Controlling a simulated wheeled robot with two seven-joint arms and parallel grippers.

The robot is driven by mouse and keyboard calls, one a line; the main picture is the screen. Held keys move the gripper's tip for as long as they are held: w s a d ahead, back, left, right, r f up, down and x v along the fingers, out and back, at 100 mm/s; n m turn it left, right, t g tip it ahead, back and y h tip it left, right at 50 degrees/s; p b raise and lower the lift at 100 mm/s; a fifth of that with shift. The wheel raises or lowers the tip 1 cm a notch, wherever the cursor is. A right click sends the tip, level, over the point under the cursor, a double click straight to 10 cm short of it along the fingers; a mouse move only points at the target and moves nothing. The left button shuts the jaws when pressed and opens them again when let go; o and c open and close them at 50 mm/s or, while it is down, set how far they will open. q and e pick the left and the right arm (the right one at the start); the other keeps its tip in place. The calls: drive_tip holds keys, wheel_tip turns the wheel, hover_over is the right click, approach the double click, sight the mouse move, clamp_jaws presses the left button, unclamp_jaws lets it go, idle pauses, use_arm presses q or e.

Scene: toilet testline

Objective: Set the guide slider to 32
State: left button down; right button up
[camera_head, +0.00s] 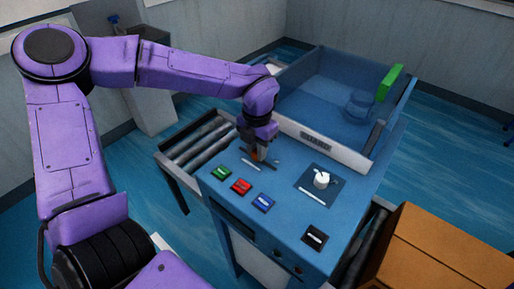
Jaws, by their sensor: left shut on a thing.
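A blue control console (228,203) stands in the middle of the head view. My left gripper (260,157) points down at the console's upper left, at a dark slot there. It is shut on a small part at this slot, which I take to be the guide slider; the fingers hide most of it. A trace of orange shows between the fingers. The slider's scale is too small to read, so I cannot tell its setting. My right gripper is not in view.
Green (221,173), red (241,186) and blue (263,202) buttons sit just in front. A white knob (321,180) and a black switch (315,237) are at the right. A roller conveyor (195,142) lies left, a cardboard box (440,250) right.

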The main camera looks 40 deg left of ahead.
sight(273, 168)
use_arm(q)
drive_tip(key=d, duration=0.5)
drive_tip(key=shift+s+d+b, duration=0.15)
drive_tip(key=shift+s+b, duration=0.1)
drive_tip(key=shift+b, duration=0.15)
drive_tip(key=c, duration=1.4)
unclamp_jaws()
drive_tip(key=o, duration=0.4)
drive_tip(key=shift+o, duration=0.2)
drive_tip(key=shift+w+d, duration=0.1)
drive_tip(key=shift+d, duration=0.1)
drive_tip(key=shift+a, duration=0.1)
drive_tip(key=shift+a+r, duration=0.1)
drive_tip(key=shift+r, duration=0.15)
wheel_tip(273, 168, up, 10)
drive_tip(key=b, duration=0.1)
